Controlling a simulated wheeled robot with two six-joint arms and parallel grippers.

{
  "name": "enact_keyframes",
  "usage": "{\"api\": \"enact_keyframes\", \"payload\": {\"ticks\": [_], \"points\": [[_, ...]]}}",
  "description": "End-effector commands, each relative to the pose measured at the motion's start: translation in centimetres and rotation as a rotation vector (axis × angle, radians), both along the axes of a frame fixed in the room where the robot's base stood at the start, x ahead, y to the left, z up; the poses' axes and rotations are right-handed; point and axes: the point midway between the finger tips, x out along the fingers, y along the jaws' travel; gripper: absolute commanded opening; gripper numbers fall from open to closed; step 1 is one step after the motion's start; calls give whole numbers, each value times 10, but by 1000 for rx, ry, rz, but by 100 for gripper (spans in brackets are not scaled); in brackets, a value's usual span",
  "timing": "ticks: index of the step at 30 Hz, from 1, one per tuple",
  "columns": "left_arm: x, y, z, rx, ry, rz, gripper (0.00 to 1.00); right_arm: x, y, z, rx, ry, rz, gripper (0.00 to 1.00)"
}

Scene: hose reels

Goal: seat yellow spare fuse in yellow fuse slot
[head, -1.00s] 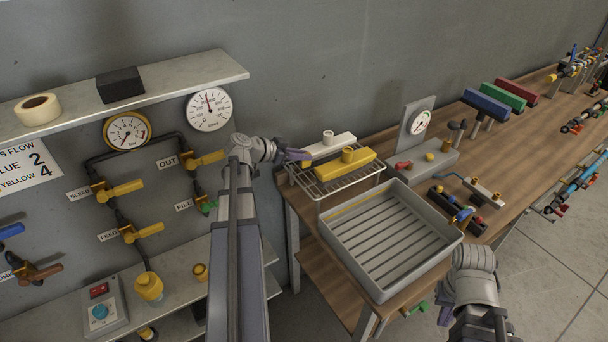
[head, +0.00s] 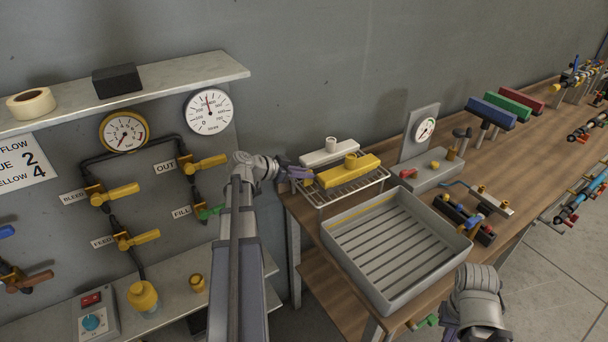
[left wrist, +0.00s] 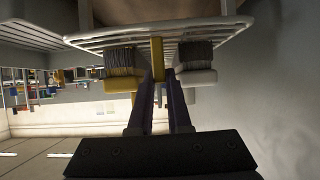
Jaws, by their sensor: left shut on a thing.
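My left gripper (head: 304,173) is at the left end of the wire rack (head: 375,183), beside a yellow brush (head: 355,172) and a white brush (head: 318,157). In the left wrist view its purple fingers (left wrist: 162,88) reach between the yellow brush (left wrist: 121,84) and the white brush (left wrist: 195,77). They are shut on a narrow yellow piece (left wrist: 157,55), which looks like the yellow spare fuse; its far end is close to the rack. I cannot make out the yellow fuse slot. My right gripper (head: 449,328) is low at the bottom edge, its fingers mostly hidden.
A grey slatted tray (head: 335,240) stands at the bench's near edge. Behind it are a gauge stand (head: 420,135) and a black block with coloured parts (head: 465,218). A wall panel with yellow valves (head: 135,238) is at left.

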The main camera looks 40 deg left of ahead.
Motion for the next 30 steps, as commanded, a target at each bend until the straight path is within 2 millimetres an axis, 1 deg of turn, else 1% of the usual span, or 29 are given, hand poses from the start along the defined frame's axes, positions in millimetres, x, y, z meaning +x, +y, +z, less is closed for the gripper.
{"api": "enact_keyframes", "payload": {"ticks": [1, 2, 3, 5, 11, 15, 17, 24, 30], "points": [[0, 0, -4, 0, 0, 0, 0, 0, 0, -4, 0, 0, 0, 0], [0, 0, -2, 0, 0, 0, 18, 0, 0, -2, 0, 0, 0, 0], [0, 0, -2, 0, 0, 0, 23, 0, 0, -2, 0, 0, 0, 0], [0, 0, -2, 0, 0, 0, 29, 0, 0, -2, 0, 0, 0, 0], [0, 0, -2, 0, 0, 0, 29, 0, 0, -2, 0, 0, 0, 0], [0, 0, 5, 0, 0, 0, 29, 0, 0, 5, 0, 0, 0, 0], [-8, 3, 9, 1, 0, 3, 29, 0, 0, 9, 0, 0, 0, 0], [-48, 19, 35, 0, 0, 4, 29, 0, 0, 35, 0, 0, 0, 0], [-77, 31, 51, -1, 0, 3, 29, 0, 0, 51, 0, 0, 0, 0]]}}
